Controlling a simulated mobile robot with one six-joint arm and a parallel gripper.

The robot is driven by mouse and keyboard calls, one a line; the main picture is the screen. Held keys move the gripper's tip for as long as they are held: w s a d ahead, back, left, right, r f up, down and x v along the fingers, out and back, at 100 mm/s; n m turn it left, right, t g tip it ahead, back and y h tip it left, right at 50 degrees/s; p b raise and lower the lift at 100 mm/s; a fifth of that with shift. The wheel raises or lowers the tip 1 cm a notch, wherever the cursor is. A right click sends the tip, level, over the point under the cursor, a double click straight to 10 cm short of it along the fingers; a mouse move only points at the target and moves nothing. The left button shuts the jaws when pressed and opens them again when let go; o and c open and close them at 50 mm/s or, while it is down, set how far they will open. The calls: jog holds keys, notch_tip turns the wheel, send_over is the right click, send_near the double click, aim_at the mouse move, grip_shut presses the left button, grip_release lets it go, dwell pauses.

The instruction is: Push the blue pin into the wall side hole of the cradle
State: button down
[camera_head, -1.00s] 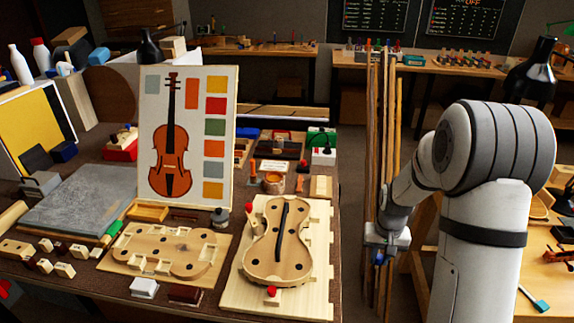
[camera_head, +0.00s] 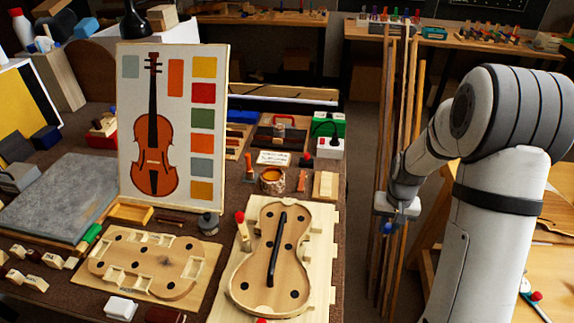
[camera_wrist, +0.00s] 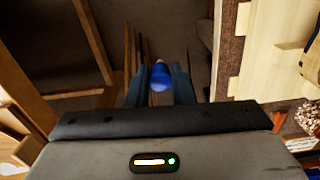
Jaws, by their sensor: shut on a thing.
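My gripper (camera_head: 393,222) is shut on the blue pin (camera_head: 387,228), out in the air to the right of the bench. In the wrist view, the fingers (camera_wrist: 160,85) hold the pin (camera_wrist: 160,77) between them, its rounded blue head showing. The cradle (camera_head: 262,287) is a violin-shaped wooden piece with several dark holes and a dark bar along its middle. It lies on a pale board, to the left of my gripper and apart from it. I cannot tell which hole is the wall side one.
A red-headed pin (camera_head: 240,218) stands by the cradle's upper left. A painted violin panel (camera_head: 170,130) stands behind. Upright wooden strips (camera_head: 412,120) rise close behind my gripper. A second wooden form (camera_head: 118,262) lies left of the cradle. Open floor (camera_head: 358,200) separates the benches.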

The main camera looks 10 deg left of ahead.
jog(key=shift+w+d, duration=0.1)
jog(key=shift+w, duration=0.15)
jog(key=w+a+r+n+p, duration=0.1)
jog(key=w+a+p, duration=0.2)
jog(key=a, duration=0.7)
jog(key=w+a+r+n+p, duration=0.1)
jog(key=w+a+r+p, duration=0.1)
jog(key=a, duration=0.8)
jog(key=w+a+r+n+p, duration=0.1)
jog(key=w+a+p, duration=0.3)
jog(key=a, duration=0.5)
jog(key=shift+w+a+r+n+p, duration=0.15)
jog(key=shift+a+r+n+p, duration=0.2)
jog(key=shift+r+p, duration=0.45)
jog(key=shift+f, duration=0.2)
jog(key=shift+f+b, duration=2.3)
jog(key=shift+f, duration=0.55)
